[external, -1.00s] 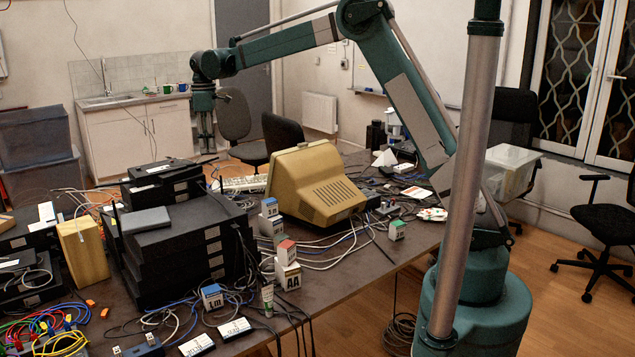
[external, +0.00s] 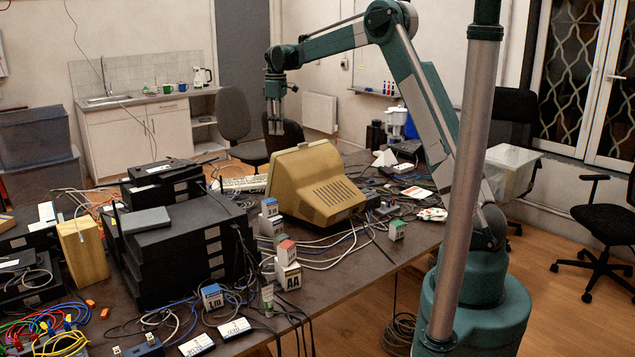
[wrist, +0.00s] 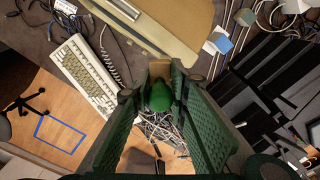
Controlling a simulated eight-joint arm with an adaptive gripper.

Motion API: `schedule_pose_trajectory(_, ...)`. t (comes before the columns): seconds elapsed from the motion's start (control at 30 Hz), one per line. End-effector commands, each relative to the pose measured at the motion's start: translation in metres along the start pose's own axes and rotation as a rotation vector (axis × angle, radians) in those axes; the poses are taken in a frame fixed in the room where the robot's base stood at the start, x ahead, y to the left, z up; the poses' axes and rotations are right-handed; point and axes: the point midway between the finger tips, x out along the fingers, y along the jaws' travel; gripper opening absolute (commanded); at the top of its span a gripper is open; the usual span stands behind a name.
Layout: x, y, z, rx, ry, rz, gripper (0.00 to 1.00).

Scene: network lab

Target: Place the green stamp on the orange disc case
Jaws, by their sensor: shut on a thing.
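My gripper (external: 274,130) is raised in the air above the far side of the table, behind the beige monitor in the external view. In the wrist view its two fingers (wrist: 160,92) are shut on the green stamp (wrist: 161,97), which has a rounded green body with a tan block at its far end. The stamp is too small to make out in the external view. I cannot pick out the orange disc case with certainty in either view.
The beige monitor (external: 316,185) stands mid-table, with a keyboard (wrist: 88,78) behind it. Stacked black network boxes (external: 185,250) fill the left. Small boxes (external: 287,253), cables and cards clutter the front. A strip near the table's front right edge is clear.

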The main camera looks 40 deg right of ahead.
Motion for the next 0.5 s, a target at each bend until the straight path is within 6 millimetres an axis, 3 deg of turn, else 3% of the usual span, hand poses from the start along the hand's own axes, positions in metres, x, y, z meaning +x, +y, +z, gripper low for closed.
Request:
schedule_pose_trajectory(0.1, 0.000, 0.033, 0.030, 0.042, 0.000, 0.000, 0.05)
schedule_pose_trajectory(0.5, 0.000, 0.128, 0.132, 0.173, 0.001, 0.000, 0.05)
